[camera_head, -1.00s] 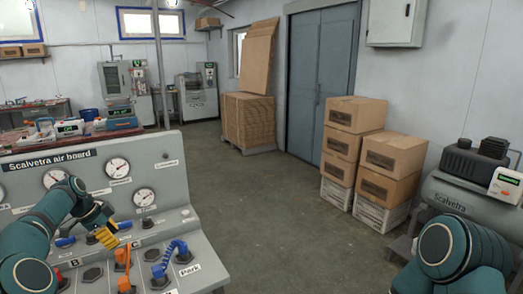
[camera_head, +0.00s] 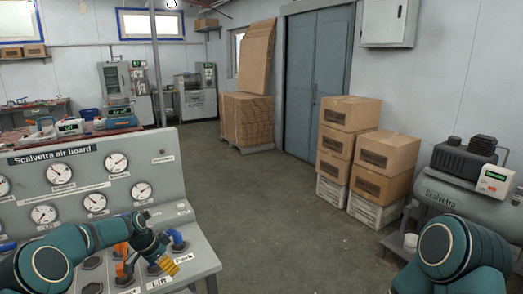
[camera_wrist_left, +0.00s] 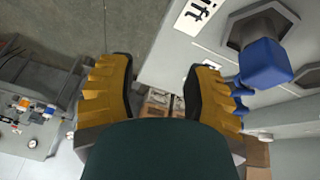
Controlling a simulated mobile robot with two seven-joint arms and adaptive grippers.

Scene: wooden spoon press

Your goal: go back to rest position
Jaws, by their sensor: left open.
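The grey air board (camera_head: 100,163) stands at the left in the head view, with gauges above and a sloped panel of coloured fittings below. My left arm reaches across its front. My left gripper (camera_head: 168,268) has yellow fingers, is open, and is over the lower panel by the "Lift" label. In the left wrist view the gripper (camera_wrist_left: 160,88) has its fingers spread with nothing between them. A blue fitting (camera_wrist_left: 264,64) on a dark socket is to the right of the fingers, apart from them. My right gripper is out of view; only part of my right arm shows.
Stacked cardboard boxes (camera_head: 348,140) stand by the blue-grey door (camera_head: 315,85). A compressor (camera_head: 450,195) stands at the right, behind my right arm. The grey floor (camera_head: 290,230) in the middle is clear.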

